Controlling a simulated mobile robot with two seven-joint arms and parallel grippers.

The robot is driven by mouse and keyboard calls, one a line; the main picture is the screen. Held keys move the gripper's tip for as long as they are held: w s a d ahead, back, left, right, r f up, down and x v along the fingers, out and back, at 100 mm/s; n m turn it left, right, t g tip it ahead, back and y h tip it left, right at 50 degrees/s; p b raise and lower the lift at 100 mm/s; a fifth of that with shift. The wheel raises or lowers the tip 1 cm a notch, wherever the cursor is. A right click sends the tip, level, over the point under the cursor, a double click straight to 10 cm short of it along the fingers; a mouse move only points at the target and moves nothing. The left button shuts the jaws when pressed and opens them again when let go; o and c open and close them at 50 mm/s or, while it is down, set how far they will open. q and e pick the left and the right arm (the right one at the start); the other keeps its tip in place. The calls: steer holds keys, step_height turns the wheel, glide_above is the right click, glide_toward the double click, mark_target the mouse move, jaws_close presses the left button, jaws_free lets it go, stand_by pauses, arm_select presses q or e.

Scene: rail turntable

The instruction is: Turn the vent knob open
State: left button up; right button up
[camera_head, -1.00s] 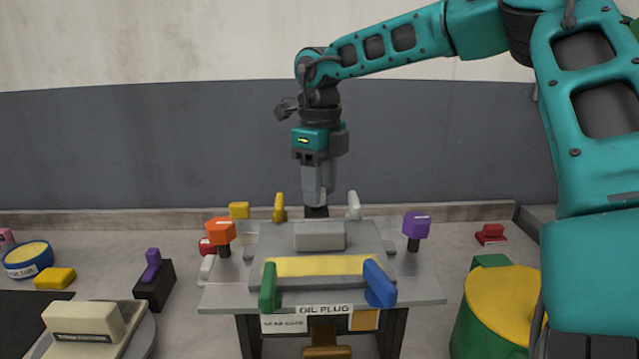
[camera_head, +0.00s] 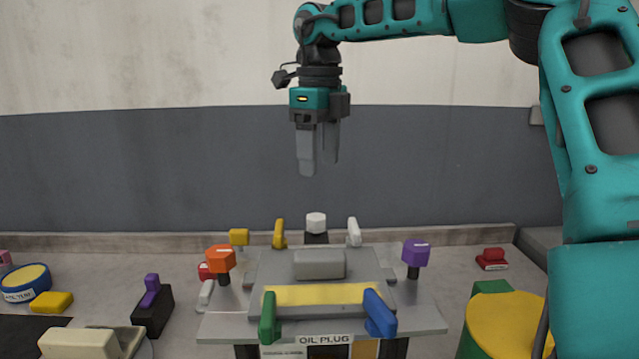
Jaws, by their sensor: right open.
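A white faceted knob (camera_head: 316,222) stands on a dark post (camera_head: 316,238) at the back middle of the grey table (camera_head: 222,328). I cannot read any vent label, so I cannot confirm that it is the vent knob. My right gripper (camera_head: 320,166) points down, open and empty, in the air well above the white knob and apart from it. Other knobs on the table are an orange one (camera_head: 220,259) at the left and a purple one (camera_head: 416,253) at the right. My left gripper is not in view.
Yellow (camera_head: 280,233), white (camera_head: 354,232), green (camera_head: 269,318) and blue (camera_head: 379,313) levers surround the grey housing (camera_head: 319,264). A yellow-topped drum (camera_head: 500,322) stands at the right. A purple-handled block (camera_head: 152,307) stands at the left. The air around the gripper is clear.

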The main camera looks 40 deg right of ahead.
step_height(320, 180, up, 3)
steer(key=shift+f, duration=0.15)
stand_by(0.6)
